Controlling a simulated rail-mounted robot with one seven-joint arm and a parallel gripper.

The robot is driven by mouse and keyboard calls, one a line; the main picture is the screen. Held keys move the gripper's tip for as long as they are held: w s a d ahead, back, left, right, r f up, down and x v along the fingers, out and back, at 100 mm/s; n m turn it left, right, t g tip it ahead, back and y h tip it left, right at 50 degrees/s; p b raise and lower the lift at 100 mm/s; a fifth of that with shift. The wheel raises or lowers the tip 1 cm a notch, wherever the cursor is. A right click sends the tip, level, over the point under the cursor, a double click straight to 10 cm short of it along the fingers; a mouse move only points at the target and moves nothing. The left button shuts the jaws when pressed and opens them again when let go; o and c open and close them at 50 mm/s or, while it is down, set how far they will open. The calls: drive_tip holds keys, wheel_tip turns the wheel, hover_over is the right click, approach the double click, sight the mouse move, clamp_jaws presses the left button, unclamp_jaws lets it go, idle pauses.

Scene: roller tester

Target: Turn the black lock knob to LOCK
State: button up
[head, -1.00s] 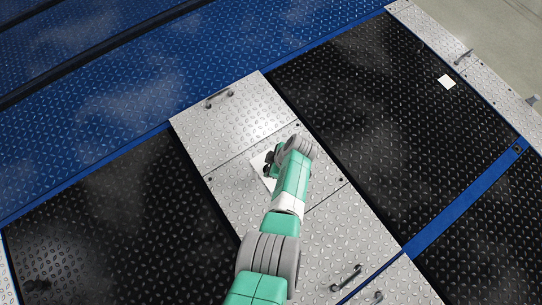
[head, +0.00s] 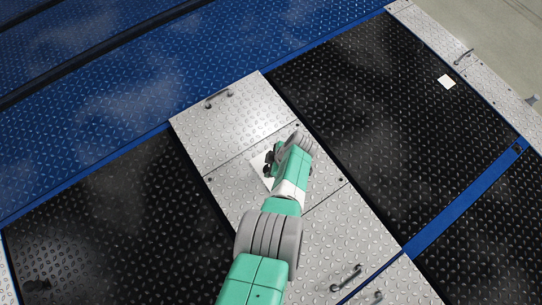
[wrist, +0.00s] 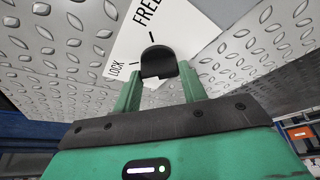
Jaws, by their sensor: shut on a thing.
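The black lock knob (wrist: 158,62) shows in the wrist view in front of a white label (wrist: 128,48) printed FREE and LOCK, each word with a short black tick. My gripper (wrist: 161,78) has its two green fingers on either side of the knob and is shut on it. The knob's rounded end lies close to the FREE tick, with the LOCK tick to its left; its exact angle is hard to tell. In the head view the white label (head: 257,164) shows beside my gripper (head: 269,164), and my wrist largely hides the knob.
The label sits on a silver tread-plate panel (head: 232,186) between black tread plates (head: 390,110). A handle (head: 346,279) stands up on the near silver plate and another (head: 218,98) on the far one. Blue deck (head: 130,90) lies at the back left.

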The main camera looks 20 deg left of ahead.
drive_tip(key=o, duration=1)
drive_tip(key=shift+r, duration=0.15)
drive_tip(key=p+v, duration=0.6)
drive_tip(key=v, duration=0.1)
drive_tip(key=shift+d+r, duration=0.2)
drive_tip(key=shift+r, duration=0.05)
